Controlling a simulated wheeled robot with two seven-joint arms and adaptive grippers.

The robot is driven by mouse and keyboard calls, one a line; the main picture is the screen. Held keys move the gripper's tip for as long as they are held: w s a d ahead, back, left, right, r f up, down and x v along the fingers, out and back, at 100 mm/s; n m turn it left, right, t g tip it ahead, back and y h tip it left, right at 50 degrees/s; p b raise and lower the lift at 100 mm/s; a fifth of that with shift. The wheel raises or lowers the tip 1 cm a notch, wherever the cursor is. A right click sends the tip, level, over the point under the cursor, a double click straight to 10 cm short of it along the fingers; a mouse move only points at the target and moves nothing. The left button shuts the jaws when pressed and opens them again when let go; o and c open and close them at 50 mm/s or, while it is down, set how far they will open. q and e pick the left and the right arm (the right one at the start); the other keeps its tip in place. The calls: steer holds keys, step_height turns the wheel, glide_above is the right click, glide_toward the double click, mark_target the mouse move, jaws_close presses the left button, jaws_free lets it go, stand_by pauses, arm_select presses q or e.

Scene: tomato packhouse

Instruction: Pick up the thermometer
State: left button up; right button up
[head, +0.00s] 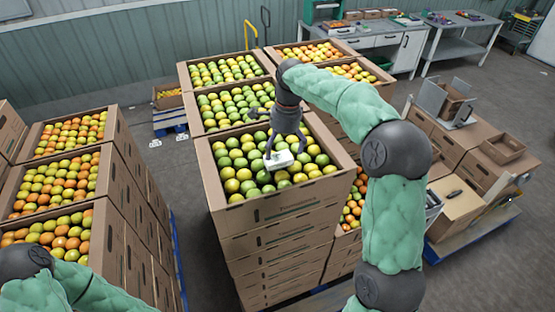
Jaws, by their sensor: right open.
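A small white box-shaped device, seemingly the thermometer (279,160), lies on the green and orange tomatoes in the open top carton (282,212) of the front middle stack. My right gripper (285,146) is open, pointing down just above the device, with its fingers spread around its far side. Whether a finger touches it I cannot tell. Part of my left arm shows at the lower left, but its gripper is out of view.
More tomato cartons stand behind (225,70) and at the left (70,135). Workbenches (385,40) line the back. Grey floor lies between the stacks.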

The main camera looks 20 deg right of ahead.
mark_target(280, 159)
steer(key=shift+w+f, duration=0.1)
steer(key=shift+f, duration=0.15)
steer(key=f+p, duration=0.1)
steer(key=f, duration=0.3)
steer(key=shift+s, duration=0.2)
steer(key=shift+w+a+f, duration=0.1)
steer(key=shift+w+f, duration=0.05)
steer(key=shift+f, duration=0.25)
steer(key=c, duration=1.4)
steer(key=shift+r, duration=0.1)
